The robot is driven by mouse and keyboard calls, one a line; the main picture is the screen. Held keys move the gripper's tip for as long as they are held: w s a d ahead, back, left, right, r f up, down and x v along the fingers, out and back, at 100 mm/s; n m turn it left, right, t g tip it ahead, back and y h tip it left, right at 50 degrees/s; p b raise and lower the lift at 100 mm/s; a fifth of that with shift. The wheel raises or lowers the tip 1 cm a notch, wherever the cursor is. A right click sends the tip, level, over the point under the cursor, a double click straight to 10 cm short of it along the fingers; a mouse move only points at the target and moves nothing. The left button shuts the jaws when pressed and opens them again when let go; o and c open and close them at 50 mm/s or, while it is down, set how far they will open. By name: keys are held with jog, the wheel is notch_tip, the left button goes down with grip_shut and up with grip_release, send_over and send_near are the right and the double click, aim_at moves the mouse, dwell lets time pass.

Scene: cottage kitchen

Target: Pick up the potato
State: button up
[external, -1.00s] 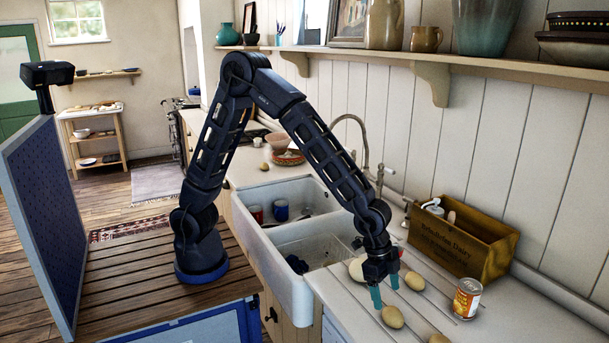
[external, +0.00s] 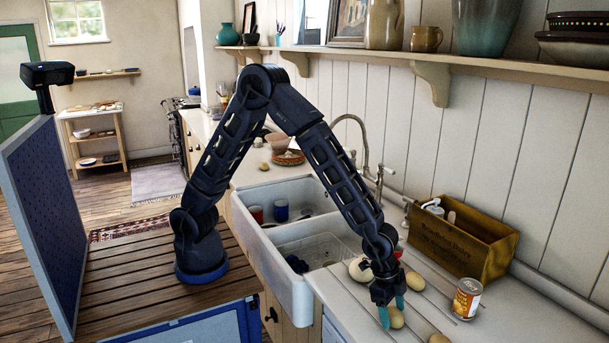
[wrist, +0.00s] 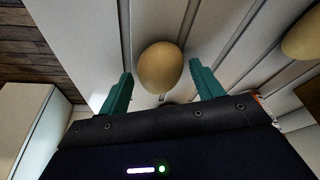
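A tan, rounded potato (external: 396,317) lies on the grooved white drainboard right of the sink. In the wrist view the potato (wrist: 160,68) sits between and slightly ahead of my two green fingertips, with a gap on each side. My gripper (external: 392,309) is open and points down at the potato; in the wrist view its fingers (wrist: 160,88) are spread wide. In the external view the fingers partly cover the potato. I cannot tell whether either finger touches it.
Another potato (external: 438,339) lies nearer the front, and it also shows at the right of the wrist view (wrist: 303,36). A pale round item (external: 358,270) lies behind my gripper. A can (external: 467,298) and a wooden crate (external: 465,243) stand to the right. The double sink (external: 290,285) is left.

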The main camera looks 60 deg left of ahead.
aim_at(393, 309)
jog(key=c, duration=0.7)
jog(key=shift+c, duration=0.2)
notch_tip(393, 309, up, 20)
